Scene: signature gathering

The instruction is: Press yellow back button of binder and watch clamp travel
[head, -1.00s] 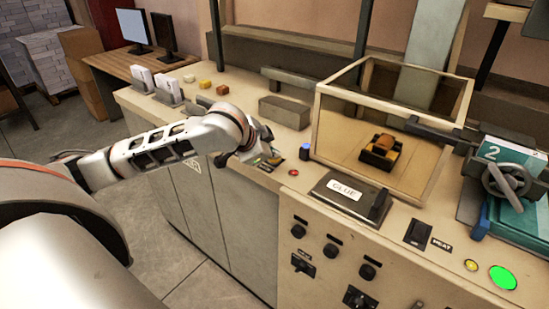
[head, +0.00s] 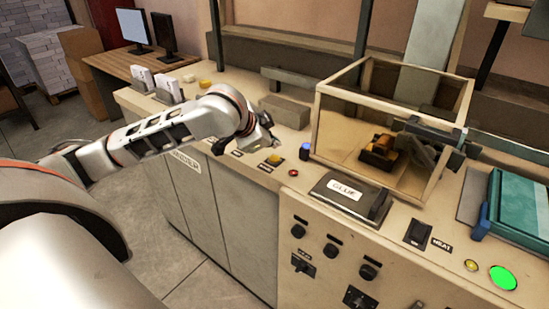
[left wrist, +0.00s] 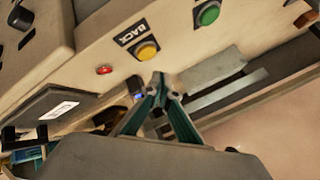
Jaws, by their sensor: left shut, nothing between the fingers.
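The yellow button (head: 274,160) sits on the beige binder top. In the left wrist view the yellow button (left wrist: 147,50) is labelled BACK. My left gripper (head: 268,132) is shut and empty, above the button in the head view and apart from it. Its fingertips (left wrist: 160,80) show just below the button in the wrist view. A grey part (head: 425,155), which looks like part of the clamp, is inside the clear box beside the orange-brown roller (head: 380,150). Much of it is hidden by the box and roller. My right gripper is not in view.
A green button (left wrist: 207,14) is beside BACK, and a red light (left wrist: 104,70) is on its other side. The clear box (head: 335,125) and GLUE unit (head: 345,192) stand to the right. A teal block (head: 515,205) lies at the far right.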

